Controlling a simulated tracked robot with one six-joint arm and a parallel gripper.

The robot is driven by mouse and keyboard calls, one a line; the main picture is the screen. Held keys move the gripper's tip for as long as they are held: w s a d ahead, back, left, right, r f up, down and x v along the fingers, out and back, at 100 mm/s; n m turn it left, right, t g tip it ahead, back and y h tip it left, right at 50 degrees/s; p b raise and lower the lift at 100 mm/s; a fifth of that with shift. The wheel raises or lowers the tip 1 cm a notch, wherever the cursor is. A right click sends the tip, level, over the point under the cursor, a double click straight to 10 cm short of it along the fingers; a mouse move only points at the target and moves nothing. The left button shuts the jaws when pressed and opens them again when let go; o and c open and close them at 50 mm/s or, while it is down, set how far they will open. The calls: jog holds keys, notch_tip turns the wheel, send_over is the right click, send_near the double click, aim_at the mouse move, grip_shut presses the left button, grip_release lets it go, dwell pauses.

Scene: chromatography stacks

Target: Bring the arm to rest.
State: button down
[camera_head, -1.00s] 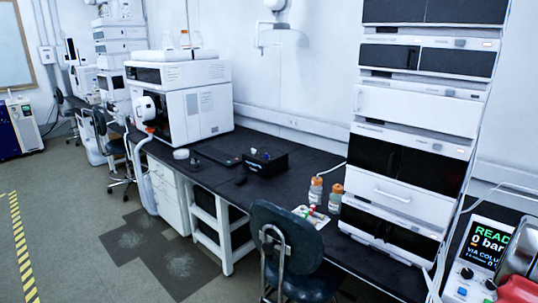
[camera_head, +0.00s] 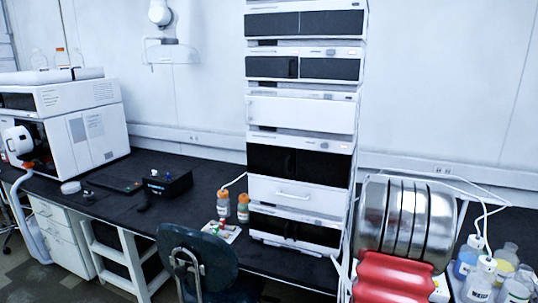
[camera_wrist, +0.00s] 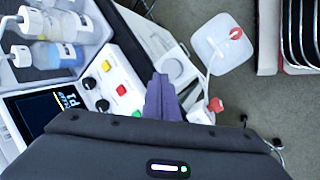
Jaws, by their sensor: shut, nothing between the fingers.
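I see no contact between the fingers and the unit, though the gap is hard to judge. In the head view the gripper's fingers cannot be made out.
Bottles (camera_wrist: 60,54) lie in view beside the control unit. A white jug (camera_wrist: 222,48) with a red cap stands on the floor. In the head view a tall instrument stack (camera_head: 300,113) stands on the dark bench (camera_head: 125,206), with a chair (camera_head: 197,257) in front and bottles (camera_head: 478,280) at right.

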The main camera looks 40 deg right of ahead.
jog(key=w+a+r+t+y, duration=0.1)
jog(key=w+a+r, duration=0.25)
jog(key=a, duration=0.65)
jog(key=w+a+r+m+t, duration=0.1)
jog(key=w+a+r, duration=0.25)
jog(key=a, duration=0.65)
jog(key=w+a+r+t+y, duration=0.1)
jog(key=w+a+r+t, duration=0.2)
jog(key=a, duration=0.6)
jog(key=a+r+n+t+y, duration=0.1)
jog(key=a+r, duration=0.3)
jog(key=a, duration=0.9)
jog(key=s+a+r+n+t+y, duration=0.1)
jog(key=a+r+n+t, duration=0.1)
jog(key=a, duration=1.2)
notch_tip(320, 180, up, 2)
jog(key=shift+s+a+r+n+t, duration=0.15)
jog(key=shift+s+n+t, duration=0.2)
jog(key=shift+n, duration=0.45)
